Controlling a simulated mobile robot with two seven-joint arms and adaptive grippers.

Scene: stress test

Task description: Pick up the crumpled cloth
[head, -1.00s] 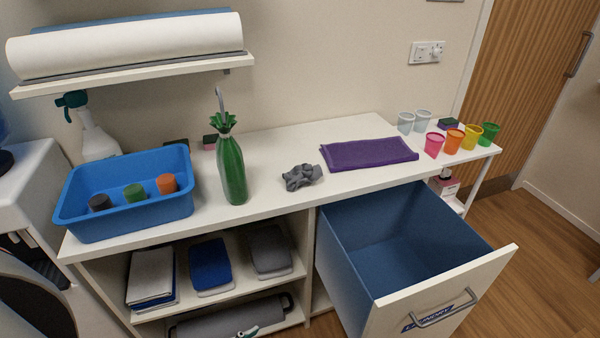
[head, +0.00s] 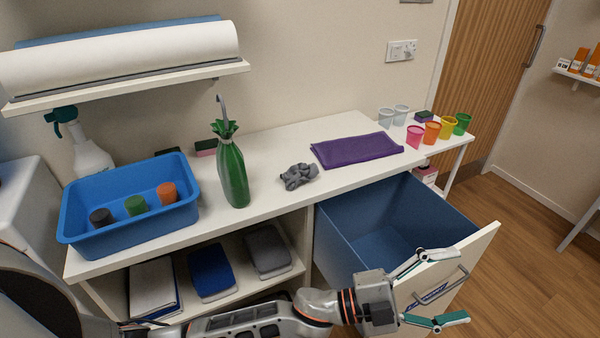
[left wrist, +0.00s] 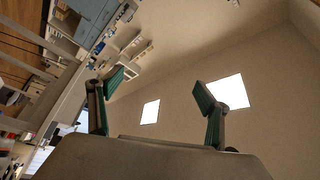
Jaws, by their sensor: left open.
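The crumpled cloth (head: 298,176) is a small grey heap on the white counter, between a green bottle and a folded purple cloth. My left gripper (head: 462,291) is open and empty in front of the pulled-out drawer, low and to the right of the cloth. Its two green-padded fingers stand wide apart in the left wrist view (left wrist: 163,95), with nothing between them. The cloth does not show in the left wrist view. My right gripper is in neither view.
The green bottle (head: 232,172) stands left of the cloth, beside a blue tub (head: 88,240). The purple cloth (head: 356,149) lies to its right. An open blue-lined drawer (head: 455,262) juts out below. A shelf (head: 130,84) overhangs the counter's left part. Coloured cups (head: 432,132) stand far right.

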